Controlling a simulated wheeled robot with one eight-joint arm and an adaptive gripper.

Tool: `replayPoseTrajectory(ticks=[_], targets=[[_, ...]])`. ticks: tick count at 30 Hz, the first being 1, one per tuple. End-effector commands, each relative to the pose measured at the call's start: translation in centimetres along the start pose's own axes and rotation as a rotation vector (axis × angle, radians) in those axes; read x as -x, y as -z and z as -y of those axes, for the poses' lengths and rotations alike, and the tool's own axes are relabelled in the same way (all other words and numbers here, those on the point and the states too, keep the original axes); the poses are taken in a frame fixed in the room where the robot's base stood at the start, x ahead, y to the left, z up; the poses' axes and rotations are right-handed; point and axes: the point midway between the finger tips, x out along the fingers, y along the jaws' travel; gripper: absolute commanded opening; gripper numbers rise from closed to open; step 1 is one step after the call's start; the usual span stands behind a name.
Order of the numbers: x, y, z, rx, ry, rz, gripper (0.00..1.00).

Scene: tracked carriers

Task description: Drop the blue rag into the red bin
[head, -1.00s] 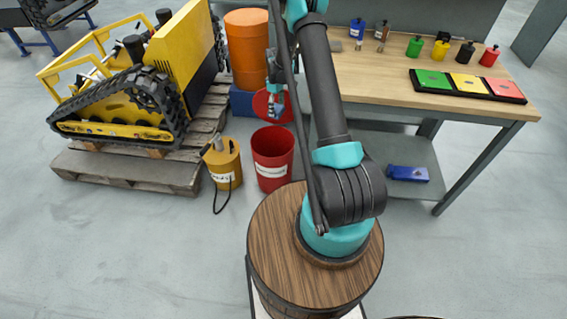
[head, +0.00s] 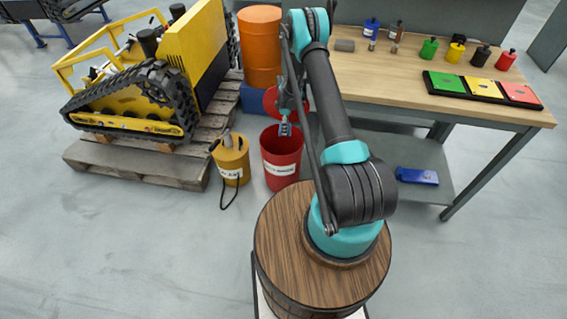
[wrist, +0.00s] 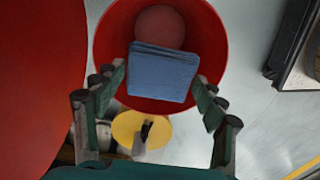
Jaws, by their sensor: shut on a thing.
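My gripper (head: 286,122) is shut on the blue rag (wrist: 163,72), a folded blue cloth held between the fingertips. In the head view the rag (head: 285,130) is a small blue-grey patch at the mouth of the red bin (head: 281,165). In the wrist view the rag lies across the open mouth of the red bin (wrist: 215,38), and part of the bin's inside shows beyond it. I cannot tell whether the rag is just above the rim or slightly inside it.
A round red lid (head: 273,103) stands behind the bin. A yellow can (head: 231,160) with a black cable is at the bin's left, also seen in the wrist view (wrist: 128,128). An orange drum (head: 260,50) and a workbench (head: 400,72) are behind.

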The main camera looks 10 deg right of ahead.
Motion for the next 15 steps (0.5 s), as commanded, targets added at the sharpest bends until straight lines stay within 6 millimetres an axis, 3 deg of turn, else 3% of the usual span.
replayPoseTrajectory(ticks=[6,14,15], targets=[[-1.20,-0.01,0.03,-0.001,0.000,0.000,0.44],[-1.33,-0.01,0.03,-0.001,0.000,0.000,0.44],[-1.32,-0.01,0.03,-0.001,0.000,0.000,0.72]])
